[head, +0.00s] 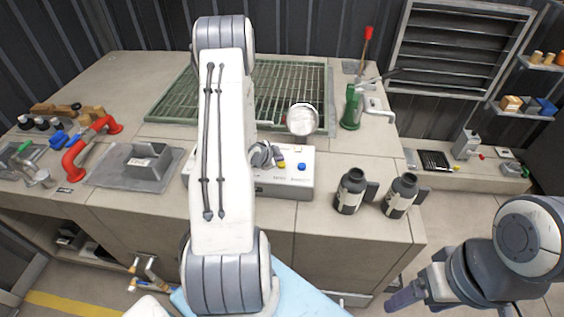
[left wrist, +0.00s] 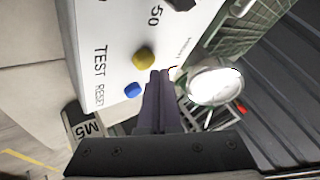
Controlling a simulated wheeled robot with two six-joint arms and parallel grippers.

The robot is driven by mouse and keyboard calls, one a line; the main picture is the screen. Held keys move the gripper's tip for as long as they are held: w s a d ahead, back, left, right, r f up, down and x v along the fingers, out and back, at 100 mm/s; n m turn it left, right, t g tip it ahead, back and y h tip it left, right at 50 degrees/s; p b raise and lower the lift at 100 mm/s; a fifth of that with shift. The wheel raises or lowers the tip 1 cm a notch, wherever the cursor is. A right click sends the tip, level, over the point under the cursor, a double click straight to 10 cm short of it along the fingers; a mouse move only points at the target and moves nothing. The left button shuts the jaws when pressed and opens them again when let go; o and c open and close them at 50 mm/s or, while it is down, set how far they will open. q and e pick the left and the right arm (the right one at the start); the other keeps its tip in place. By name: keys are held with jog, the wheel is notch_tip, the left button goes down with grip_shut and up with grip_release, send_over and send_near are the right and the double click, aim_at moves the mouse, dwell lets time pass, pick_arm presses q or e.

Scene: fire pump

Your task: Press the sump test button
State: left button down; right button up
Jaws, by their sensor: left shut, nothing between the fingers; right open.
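A light grey control box (head: 285,185) sits at the front middle of the bench. A yellow button (head: 281,165) and a blue button (head: 302,167) are on its top. In the left wrist view the yellow button (left wrist: 143,57) lies in line with the word TEST, and the blue button (left wrist: 132,90) with RESET. My left gripper (left wrist: 159,73) is shut and empty, its tips appearing right beside the yellow button; whether they touch it I cannot tell. In the head view my left arm covers part of the box. My right gripper (head: 399,302) is open and empty, low at the right, away from the bench.
A round white-faced gauge (head: 303,119) stands behind the box, before a green grating (head: 290,85). Two dark bottles (head: 351,190) (head: 401,195) stand right of the box. A red curved handle (head: 85,145) and a grey block (head: 148,160) are at left.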

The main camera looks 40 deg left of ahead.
aim_at(280, 165)
pick_arm(q)
jog(key=shift+r, duration=0.1)
jog(key=shift+r+p, duration=1.85)
jog(key=shift+r, duration=0.75)
jog(key=shift+d, duration=0.1)
